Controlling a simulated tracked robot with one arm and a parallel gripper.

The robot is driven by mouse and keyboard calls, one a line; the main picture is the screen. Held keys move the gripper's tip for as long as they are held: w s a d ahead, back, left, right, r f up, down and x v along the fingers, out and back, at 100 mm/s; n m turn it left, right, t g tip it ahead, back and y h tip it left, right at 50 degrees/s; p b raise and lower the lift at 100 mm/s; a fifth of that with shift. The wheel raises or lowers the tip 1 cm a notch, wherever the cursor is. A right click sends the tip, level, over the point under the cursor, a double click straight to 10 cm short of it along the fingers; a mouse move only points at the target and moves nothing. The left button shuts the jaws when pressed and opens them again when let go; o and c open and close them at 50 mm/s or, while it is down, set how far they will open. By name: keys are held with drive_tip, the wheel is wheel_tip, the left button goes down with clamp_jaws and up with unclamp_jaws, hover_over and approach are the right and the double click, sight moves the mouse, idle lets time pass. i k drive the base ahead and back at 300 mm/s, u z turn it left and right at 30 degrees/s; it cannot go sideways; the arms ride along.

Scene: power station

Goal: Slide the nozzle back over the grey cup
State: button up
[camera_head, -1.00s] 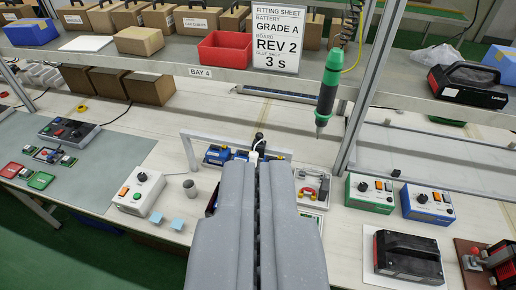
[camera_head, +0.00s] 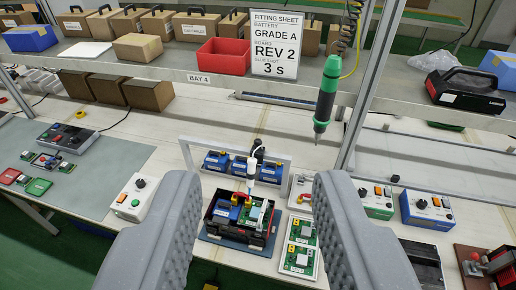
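The nozzle (camera_head: 252,171) is white with a dark top and points down. It hangs at the light frame, between my fingers in the picture, over an open black case (camera_head: 212,232) holding a blue battery (camera_head: 226,211) and a green board (camera_head: 257,216). My gripper (camera_head: 256,180) is open and empty, its two grey fingers wide apart on either side of the nozzle. I cannot tell its depth relative to the nozzle. The grey cup is not visible now; my left finger covers the area right of the white control box (camera_head: 133,198), where it showed earlier.
A light frame (camera_head: 225,146) stands around the nozzle, with blue batteries (camera_head: 216,161) beneath. A green screwdriver (camera_head: 327,95) hangs to the right. Green boards (camera_head: 300,258) lie right of the case. A shelf with a red bin (camera_head: 223,56) and the fitting sheet (camera_head: 277,44) spans the back.

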sight(257, 153)
drive_tip(key=z, duration=0.25)
drive_tip(key=i, duration=1)
drive_tip(key=z, duration=0.2)
